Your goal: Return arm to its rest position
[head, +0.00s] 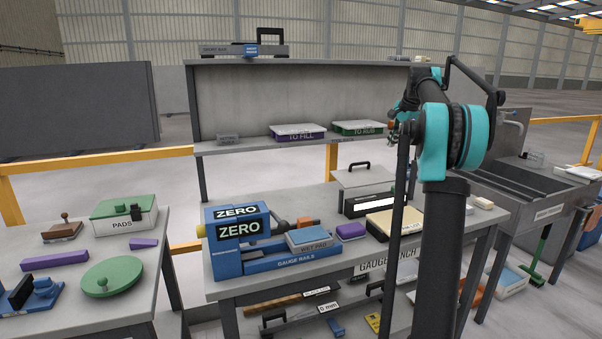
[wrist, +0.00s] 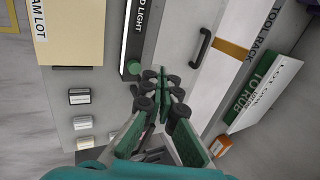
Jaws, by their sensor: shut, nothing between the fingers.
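My gripper (wrist: 158,92) shows in the wrist view with its green-padded fingers together and nothing between them. In the head view my teal-jointed arm rises on the right, and the gripper is mostly hidden behind the arm. The gauge bench (head: 228,290) stands below and left of the arm. It carries a blue vise-like block marked ZERO (head: 237,227), a blue-topped wet pad box (head: 310,240) and a cream-topped box (head: 393,222).
A shelf (head: 240,147) above the bench holds the TO FILL tray (head: 298,132) and the TO RUB tray (head: 358,128). A left table (head: 120,316) holds a PADS box (head: 123,216) and a green disc (head: 112,278). A sink unit (head: 520,187) stands at right, close to my arm.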

